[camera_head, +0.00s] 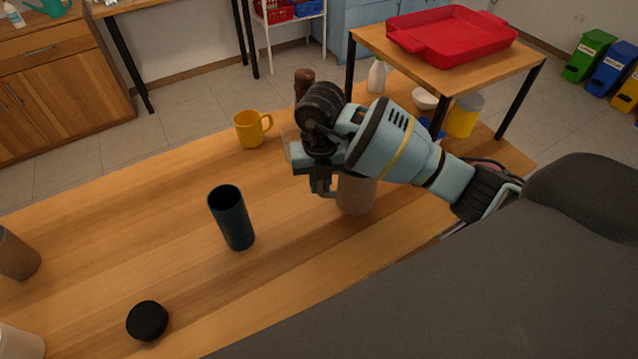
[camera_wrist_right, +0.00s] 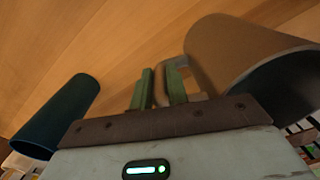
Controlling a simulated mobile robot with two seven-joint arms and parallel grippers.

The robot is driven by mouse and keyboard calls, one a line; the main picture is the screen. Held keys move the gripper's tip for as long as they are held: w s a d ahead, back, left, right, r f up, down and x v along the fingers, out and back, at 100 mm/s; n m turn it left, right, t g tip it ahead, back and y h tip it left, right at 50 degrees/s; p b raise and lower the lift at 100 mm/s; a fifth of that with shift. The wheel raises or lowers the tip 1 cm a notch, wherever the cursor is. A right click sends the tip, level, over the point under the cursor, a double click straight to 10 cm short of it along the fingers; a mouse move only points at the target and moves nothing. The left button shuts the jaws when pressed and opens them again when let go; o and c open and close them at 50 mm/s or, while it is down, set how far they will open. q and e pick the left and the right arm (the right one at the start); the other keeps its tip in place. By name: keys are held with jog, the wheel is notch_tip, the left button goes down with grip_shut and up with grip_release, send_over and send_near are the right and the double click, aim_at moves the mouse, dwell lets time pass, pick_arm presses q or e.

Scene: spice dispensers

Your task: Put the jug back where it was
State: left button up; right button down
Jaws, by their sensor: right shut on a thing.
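My right gripper (camera_head: 322,187) is at the left side of the jug. In the right wrist view, the green fingers of this gripper (camera_wrist_right: 161,80) are shut on the jug's handle (camera_wrist_right: 180,72). I cannot tell whether the jug's base touches the table. My left gripper is not in view.
A dark teal cup (camera_head: 232,218) stands left of the jug, with clear table between. A yellow mug (camera_head: 250,129) and brown mill (camera_head: 303,83) are behind. A black lid (camera_head: 147,321) lies front left. A yellow canister (camera_head: 463,116) and white bottle (camera_head: 377,77) stand back right.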

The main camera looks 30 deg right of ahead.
jog(key=shift+w+d+f, duration=0.2)
jog(key=shift+w+f, duration=0.3)
jog(key=shift+f, duration=0.4)
jog(key=shift+w+d+f, duration=0.2)
jog(key=shift+w+f, duration=0.3)
jog(key=shift+f, duration=0.35)
jog(key=shift+f, duration=0.2)
jog(key=c, duration=1.4)
grip_release()
jog(key=shift+o, duration=0.2)
jog(key=shift+r, duration=0.15)
notch_tip(320, 180, up, 12)
jog(key=shift+p, duration=0.35)
